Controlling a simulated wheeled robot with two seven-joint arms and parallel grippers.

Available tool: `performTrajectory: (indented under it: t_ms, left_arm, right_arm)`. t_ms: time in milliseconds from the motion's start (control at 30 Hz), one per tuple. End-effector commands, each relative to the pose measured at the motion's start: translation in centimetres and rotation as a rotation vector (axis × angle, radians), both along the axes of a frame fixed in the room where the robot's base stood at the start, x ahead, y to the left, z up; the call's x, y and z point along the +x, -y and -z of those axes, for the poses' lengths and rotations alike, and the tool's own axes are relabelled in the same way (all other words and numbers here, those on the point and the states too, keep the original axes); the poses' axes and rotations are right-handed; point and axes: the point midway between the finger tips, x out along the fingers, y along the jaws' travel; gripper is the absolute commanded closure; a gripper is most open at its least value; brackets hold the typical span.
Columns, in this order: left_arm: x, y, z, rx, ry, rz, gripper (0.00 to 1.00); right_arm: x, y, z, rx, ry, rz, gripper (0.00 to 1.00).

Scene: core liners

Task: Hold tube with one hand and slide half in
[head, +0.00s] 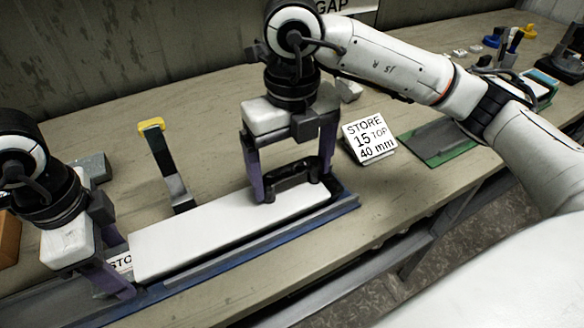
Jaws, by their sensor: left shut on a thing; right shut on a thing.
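A long white half (215,232) lies along a grey-blue channel near the table's front. Its left end is close to my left gripper (120,268). A dark grip piece (296,180) sits at the right end of the white half. My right gripper (297,186) is shut on this piece, with one purple finger on each side. The grey tube (50,306) runs off at the lower left. My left gripper is shut at the tube beside the white half's left end. Its far finger and the exact contact are hidden.
A sign reading "STORE 15 TOP 40 mm" (369,138) stands right of my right gripper. A yellow-topped upright (164,165) stands behind the white half. A green-edged tray (440,140) lies further right. Grey blocks (93,168) are at the back left. Bare table shows between them.

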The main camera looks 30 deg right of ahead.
Motion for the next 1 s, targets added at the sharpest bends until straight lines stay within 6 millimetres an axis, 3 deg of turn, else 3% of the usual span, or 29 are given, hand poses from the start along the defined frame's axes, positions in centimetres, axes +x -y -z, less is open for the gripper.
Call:
performTrajectory:
  t_ms: [567, 600, 700, 900, 1000]
  left_arm:
    - [0.05, 0.72, -0.13, -0.002, 0.003, 0.000, 0.63]
    - [0.05, 0.72, -0.13, -0.002, 0.003, 0.000, 0.39]
    - [0.04, 0.71, -0.11, -0.002, 0.002, 0.000, 0.22]
    - [0.01, 0.69, -0.06, -0.001, 0.001, 0.000, 0.20]
    - [-0.07, 0.58, 0.15, 0.004, -0.003, 0.000, 0.06]
  right_arm:
    - [0.03, -0.01, -0.07, 0.001, 0.001, 0.000, 0.44]
    - [0.03, -0.01, -0.07, 0.001, 0.001, 0.000, 0.44]
    - [0.03, -0.01, -0.07, 0.001, 0.001, 0.000, 0.44]
    - [0.03, -0.01, -0.07, 0.001, 0.001, 0.000, 0.44]
    - [0.03, -0.01, -0.04, 0.001, 0.001, 0.000, 0.44]
